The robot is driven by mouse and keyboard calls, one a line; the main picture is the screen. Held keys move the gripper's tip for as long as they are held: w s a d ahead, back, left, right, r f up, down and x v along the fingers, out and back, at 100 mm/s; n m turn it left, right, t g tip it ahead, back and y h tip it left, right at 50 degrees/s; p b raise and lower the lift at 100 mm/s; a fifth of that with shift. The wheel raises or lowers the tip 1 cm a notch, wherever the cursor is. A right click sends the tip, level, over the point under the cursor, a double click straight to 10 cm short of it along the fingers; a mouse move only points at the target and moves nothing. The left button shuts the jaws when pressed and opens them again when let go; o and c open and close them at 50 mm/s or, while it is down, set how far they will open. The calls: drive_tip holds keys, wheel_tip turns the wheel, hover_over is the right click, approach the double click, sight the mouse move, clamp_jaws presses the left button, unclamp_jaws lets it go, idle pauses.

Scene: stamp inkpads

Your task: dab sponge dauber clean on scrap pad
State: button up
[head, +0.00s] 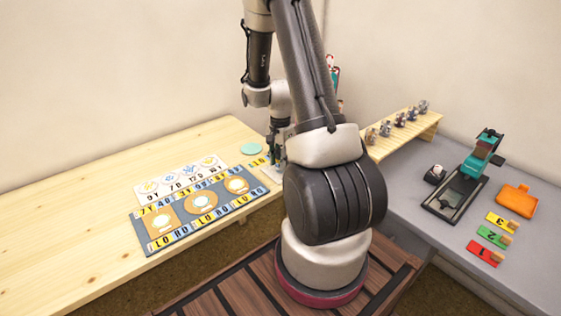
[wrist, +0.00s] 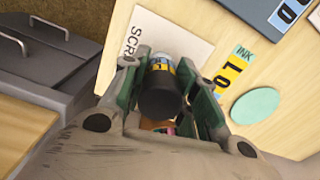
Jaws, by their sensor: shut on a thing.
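My gripper (wrist: 163,78) is shut on the sponge dauber (wrist: 158,100), a dark cylinder with a yellow and blue label band. The dauber's far end points toward the scrap pad (wrist: 185,38), a pale sheet marked "SCRAP" on the wooden table. In the head view my gripper (head: 277,152) is low at the table's right end, and my arm hides much of that spot.
A yellow "INK LO" label (wrist: 229,71) and a teal disc (wrist: 255,105) lie right of the pad. A blue-grey board (head: 165,240) with round pieces lies left. The grey table (head: 415,190) holds a stamp device (head: 468,175), an orange pad (head: 516,200) and coloured number tags.

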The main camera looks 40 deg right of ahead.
drive_tip(key=shift+r, duration=0.1)
drive_tip(key=shift+r, duration=2.25)
drive_tip(key=shift+f, duration=2.25)
drive_tip(key=shift+f, duration=0.6)
drive_tip(key=shift+r, duration=0.1)
drive_tip(key=shift+r, duration=0.5)
drive_tip(key=shift+r, duration=2.25)
